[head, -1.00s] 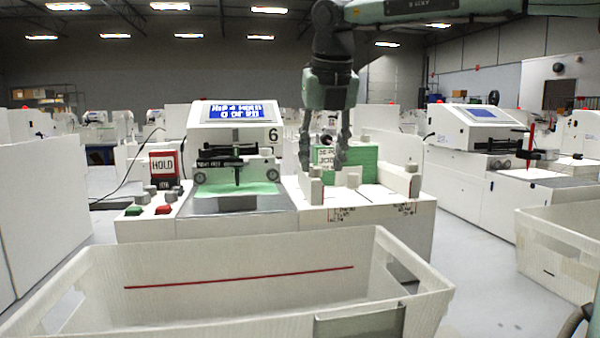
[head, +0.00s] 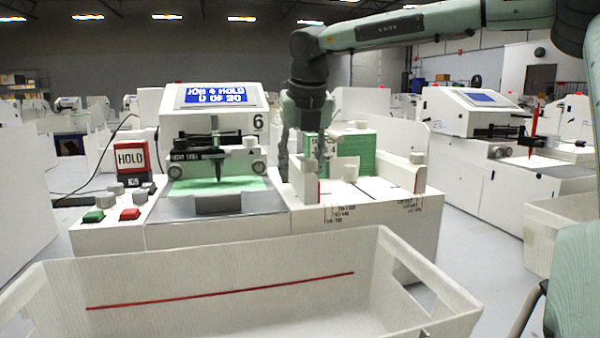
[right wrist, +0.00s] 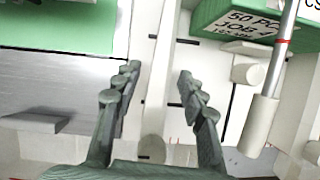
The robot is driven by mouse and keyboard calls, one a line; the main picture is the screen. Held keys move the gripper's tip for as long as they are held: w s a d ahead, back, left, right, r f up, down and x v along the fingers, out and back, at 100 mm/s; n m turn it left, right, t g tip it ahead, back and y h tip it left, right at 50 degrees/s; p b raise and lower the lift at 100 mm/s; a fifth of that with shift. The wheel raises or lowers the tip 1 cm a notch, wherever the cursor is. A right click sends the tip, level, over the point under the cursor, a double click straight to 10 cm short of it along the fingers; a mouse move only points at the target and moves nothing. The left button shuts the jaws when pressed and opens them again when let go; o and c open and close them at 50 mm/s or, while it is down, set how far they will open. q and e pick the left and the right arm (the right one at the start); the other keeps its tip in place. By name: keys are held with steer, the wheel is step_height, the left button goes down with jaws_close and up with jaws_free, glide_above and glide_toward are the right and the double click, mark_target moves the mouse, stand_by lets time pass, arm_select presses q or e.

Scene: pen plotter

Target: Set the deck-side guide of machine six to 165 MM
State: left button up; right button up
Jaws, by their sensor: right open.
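Machine six (head: 215,125) stands in the middle of the head view, with a "6" on its front and a lit blue screen. On the feed bed to its right, the deck-side guide (head: 304,188) is the white upright piece nearest the deck, with a pale knob. It also shows in the right wrist view as a white strip with a rounded knob (right wrist: 152,147). My right gripper (head: 303,160) is open above it, its fingers on either side of the strip. Contact cannot be told. Scale marks (head: 338,212) on the bed's front edge are too small to read. My left gripper is out of view.
A green stack (head: 358,150) with a job label stands behind the bed. Another white guide (head: 418,172) is at the bed's right. A HOLD sign (head: 130,158) and green and red buttons are at left. A large white bin (head: 240,265) fills the foreground.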

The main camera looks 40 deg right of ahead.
steer(key=shift+w+d+f, duration=0.1)
steer(key=shift+w+f, duration=0.1)
steer(key=shift+f, duration=0.35)
steer(key=shift+c, duration=0.2)
jaws_close()
steer(key=shift+d, duration=0.1)
